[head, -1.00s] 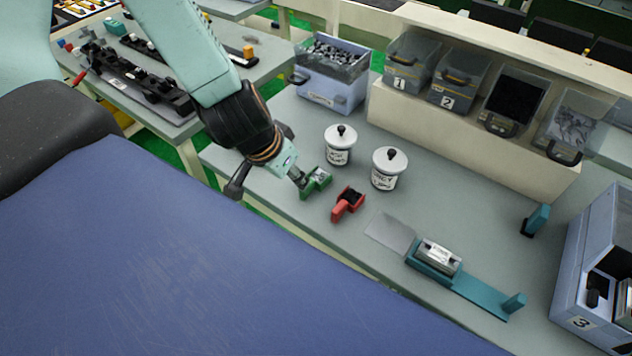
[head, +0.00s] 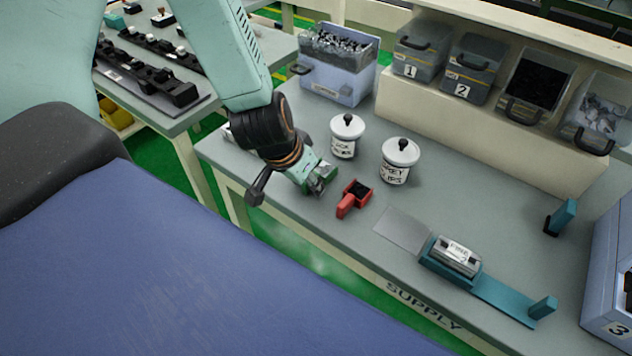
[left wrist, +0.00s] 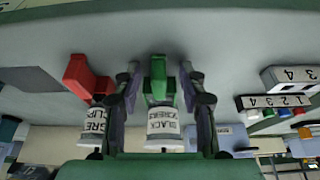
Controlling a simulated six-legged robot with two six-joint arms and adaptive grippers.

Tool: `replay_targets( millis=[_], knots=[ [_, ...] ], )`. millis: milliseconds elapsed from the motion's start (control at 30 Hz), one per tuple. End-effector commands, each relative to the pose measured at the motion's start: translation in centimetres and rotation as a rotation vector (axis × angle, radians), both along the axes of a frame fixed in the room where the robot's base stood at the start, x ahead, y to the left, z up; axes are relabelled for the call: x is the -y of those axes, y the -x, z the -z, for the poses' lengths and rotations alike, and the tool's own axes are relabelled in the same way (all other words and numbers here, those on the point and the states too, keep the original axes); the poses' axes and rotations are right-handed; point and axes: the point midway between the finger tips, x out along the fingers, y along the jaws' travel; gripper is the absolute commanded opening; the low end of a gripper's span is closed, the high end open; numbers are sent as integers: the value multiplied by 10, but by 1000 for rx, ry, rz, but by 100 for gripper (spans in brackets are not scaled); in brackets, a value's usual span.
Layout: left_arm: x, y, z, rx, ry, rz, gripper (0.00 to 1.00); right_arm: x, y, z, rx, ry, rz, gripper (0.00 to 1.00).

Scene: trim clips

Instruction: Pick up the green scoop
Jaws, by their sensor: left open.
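The green scoop shows in the left wrist view (left wrist: 158,82), its handle lying between the two fingers of my left gripper (left wrist: 160,76). The fingers are open, with a gap visible on both sides of the handle. In the head view my left gripper (head: 322,182) is low over the grey bench near its front edge. It hides most or all of the scoop there. My right gripper is in neither current view.
A red scoop (head: 354,198) lies just right of my left gripper. Two white lidded jars, one (head: 345,137) labelled black and one (head: 399,162) labelled grey, stand behind. A teal fixture (head: 500,298) holds a silver block (head: 457,256). Numbered bins (head: 468,72) line the back.

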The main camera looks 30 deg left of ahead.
Motion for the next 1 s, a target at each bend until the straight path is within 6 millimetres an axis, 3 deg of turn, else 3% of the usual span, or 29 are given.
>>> replay_targets(
  millis=[267,733,1000],
  knots=[
    [0,-1,0,1,0,0,40,0,0,0,0,0,0,32],
    [0,-1,0,1,0,0,0,0,0,0,0,0,0,32],
    [0,-1,0,1,0,0,0,0,0,0,0,0,0,32]
  ],
)
